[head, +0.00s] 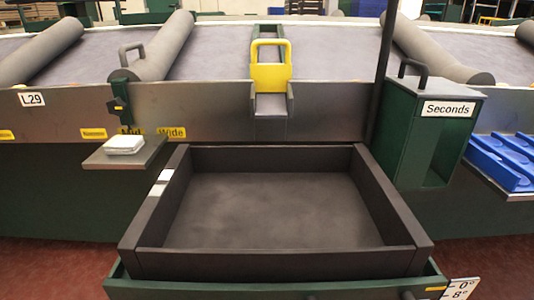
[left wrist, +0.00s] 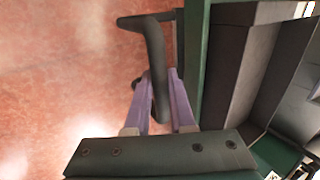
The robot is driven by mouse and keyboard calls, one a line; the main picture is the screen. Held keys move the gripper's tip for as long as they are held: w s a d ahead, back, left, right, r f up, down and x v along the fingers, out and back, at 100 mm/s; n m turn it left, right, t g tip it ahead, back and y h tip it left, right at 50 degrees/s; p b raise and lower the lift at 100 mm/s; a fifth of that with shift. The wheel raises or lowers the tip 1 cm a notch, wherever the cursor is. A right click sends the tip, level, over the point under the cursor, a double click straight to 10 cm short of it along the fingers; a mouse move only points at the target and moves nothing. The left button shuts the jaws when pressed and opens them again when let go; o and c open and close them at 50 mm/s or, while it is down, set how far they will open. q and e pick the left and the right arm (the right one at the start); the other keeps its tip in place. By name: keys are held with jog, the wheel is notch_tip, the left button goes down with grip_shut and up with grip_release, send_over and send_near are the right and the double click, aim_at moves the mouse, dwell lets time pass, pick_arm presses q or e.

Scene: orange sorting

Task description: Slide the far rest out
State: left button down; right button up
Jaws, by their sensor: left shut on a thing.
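In the left wrist view, my left gripper (left wrist: 164,82) has its two pale purple fingers on either side of a dark bent handle (left wrist: 154,42) and is shut on it. The handle's upper end meets a dark green upright part (left wrist: 193,65). In the head view, a green rest (head: 225,292) shows under the front of a dark crate (head: 272,264). I cannot tell from these views whether the held handle belongs to this rest. Neither gripper shows in the head view.
The crate is empty. A small shelf (head: 107,158) with a white stack (head: 124,144) stands left of it. A green "Seconds" box (head: 405,140) and blue trays (head: 500,160) stand at right. A yellow gate (head: 270,76) is behind. Red floor (left wrist: 60,60) lies open beside the handle.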

pick_arm(q)
jog(key=shift+s+p, duration=0.95)
jog(key=shift+s, duration=0.85)
jog(key=shift+c, duration=2)
grip_release()
jog(key=shift+a, duration=0.1)
notch_tip(320, 180, up, 7)
jog(key=p, duration=0.8)
jog(key=shift+p, duration=0.4)
